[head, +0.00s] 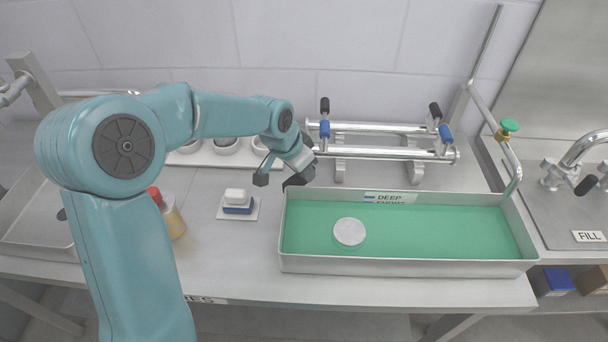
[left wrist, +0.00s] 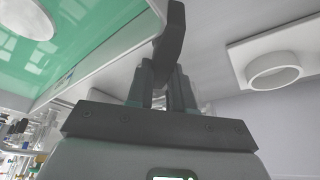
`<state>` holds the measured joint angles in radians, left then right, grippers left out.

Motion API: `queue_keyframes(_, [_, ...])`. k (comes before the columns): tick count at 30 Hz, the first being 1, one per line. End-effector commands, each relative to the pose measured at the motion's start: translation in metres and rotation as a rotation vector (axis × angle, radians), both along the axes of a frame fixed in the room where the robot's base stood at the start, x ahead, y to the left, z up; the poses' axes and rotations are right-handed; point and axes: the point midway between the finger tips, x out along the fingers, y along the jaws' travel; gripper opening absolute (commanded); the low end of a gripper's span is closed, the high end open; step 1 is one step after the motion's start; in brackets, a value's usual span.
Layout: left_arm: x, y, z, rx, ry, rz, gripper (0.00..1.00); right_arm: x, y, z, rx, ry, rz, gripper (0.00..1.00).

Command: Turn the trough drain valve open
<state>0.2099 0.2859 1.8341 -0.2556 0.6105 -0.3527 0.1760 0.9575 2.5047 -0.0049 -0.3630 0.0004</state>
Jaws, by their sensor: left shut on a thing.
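The trough (head: 405,264) is a long pale metal tray of green liquid with a white disc (head: 349,232) in it. The trough also shows at the upper left of the left wrist view (left wrist: 100,72). My left gripper (head: 296,180) is at the trough's back left corner. In the left wrist view its fingers (left wrist: 165,78) are shut on a dark lever (left wrist: 173,35) beside the trough wall, which looks like the drain valve handle. The valve body is hidden, and I cannot tell how far it is turned. My right gripper is in neither view.
Behind the trough are metal pipes (head: 385,153) with black and blue handles. A green-knobbed valve (head: 508,127) stands at the right. A red-capped bottle (head: 172,217) and a small white-and-blue block (head: 237,201) are left of the trough. A white cup rack (head: 205,158) is behind.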

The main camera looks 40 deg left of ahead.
Motion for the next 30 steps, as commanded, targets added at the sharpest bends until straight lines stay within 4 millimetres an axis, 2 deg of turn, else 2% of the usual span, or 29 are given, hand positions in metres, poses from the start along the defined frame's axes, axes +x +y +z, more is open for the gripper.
queue_keyframes(1, [0.001, 0.0, -0.003, 0.002, -0.007, 0.039, 0.0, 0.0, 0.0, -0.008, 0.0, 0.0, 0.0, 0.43])
queue_keyframes(6, [0.002, 0.002, -0.003, 0.001, -0.008, 0.178, 0.0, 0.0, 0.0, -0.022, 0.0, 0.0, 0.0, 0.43])
queue_keyframes(15, [0.002, 0.004, -0.001, -0.001, -0.006, 0.353, 0.0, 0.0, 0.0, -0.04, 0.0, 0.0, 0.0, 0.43])
queue_keyframes(30, [0.001, 0.006, 0.002, -0.001, -0.005, 0.434, 0.0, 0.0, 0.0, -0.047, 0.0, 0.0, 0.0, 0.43])
